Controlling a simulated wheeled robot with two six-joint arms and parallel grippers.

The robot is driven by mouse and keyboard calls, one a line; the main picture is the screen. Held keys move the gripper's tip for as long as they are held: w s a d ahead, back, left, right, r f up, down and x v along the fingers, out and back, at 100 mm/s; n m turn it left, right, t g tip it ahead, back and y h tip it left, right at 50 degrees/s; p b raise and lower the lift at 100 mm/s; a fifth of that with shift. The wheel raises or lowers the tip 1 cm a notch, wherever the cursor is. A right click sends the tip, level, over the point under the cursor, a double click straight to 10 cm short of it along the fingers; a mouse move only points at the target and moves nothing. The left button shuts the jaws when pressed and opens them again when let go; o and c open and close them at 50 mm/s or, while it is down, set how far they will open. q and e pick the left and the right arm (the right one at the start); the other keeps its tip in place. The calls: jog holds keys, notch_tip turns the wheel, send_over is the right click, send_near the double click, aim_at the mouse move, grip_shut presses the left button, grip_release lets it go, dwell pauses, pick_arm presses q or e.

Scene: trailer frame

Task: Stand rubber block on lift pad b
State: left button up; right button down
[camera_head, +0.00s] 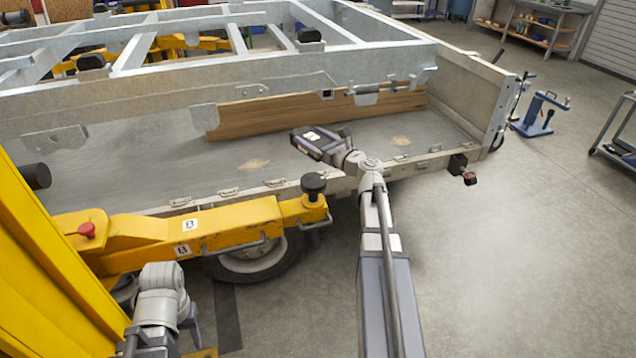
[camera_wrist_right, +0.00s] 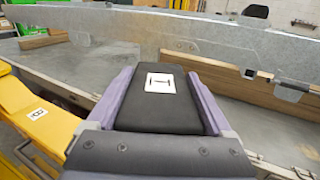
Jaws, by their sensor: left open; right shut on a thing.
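The rubber block (camera_wrist_right: 172,108), dark with a white label, is between the purple-grey fingers of my right gripper (camera_wrist_right: 165,78), which is shut on it. In the head view the block (camera_head: 312,138) is above the grey trailer bed, up and slightly left of the end of my right arm. Lift pad b (camera_head: 313,183) is a round black pad at the tip of the yellow arm marked B (camera_head: 190,238). It is below the block in the picture, apart from it, with nothing on it. My left gripper (camera_head: 192,325) is low at the left, open and partly hidden by its wrist.
The galvanised trailer frame (camera_head: 230,95) spans the back, with a wooden board (camera_head: 320,112) below it. The bed's side rail (camera_head: 228,192) runs near the pad. A yellow post (camera_head: 40,260) stands at the left.

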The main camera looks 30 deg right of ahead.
aim_at(314, 180)
jog(key=shift+s+f, duration=0.2)
jog(key=shift+f, duration=0.35)
jog(key=shift+r, duration=0.1)
pick_arm(q)
notch_tip(314, 180, down, 11)
jog(key=b, duration=1)
pick_arm(e)
notch_tip(314, 180, down, 10)
jog(key=shift+r, duration=0.1)
jog(key=shift+f, duration=0.3)
pick_arm(q)
jog(key=shift+f, duration=0.1)
pick_arm(e)
grip_release()
jog(key=shift+r, duration=0.1)
jog(key=shift+r, duration=0.1)
jog(key=shift+s, duration=0.2)
jog(key=s+d, duration=0.2)
jog(key=s, duration=0.9)
jog(key=shift+s, duration=0.2)
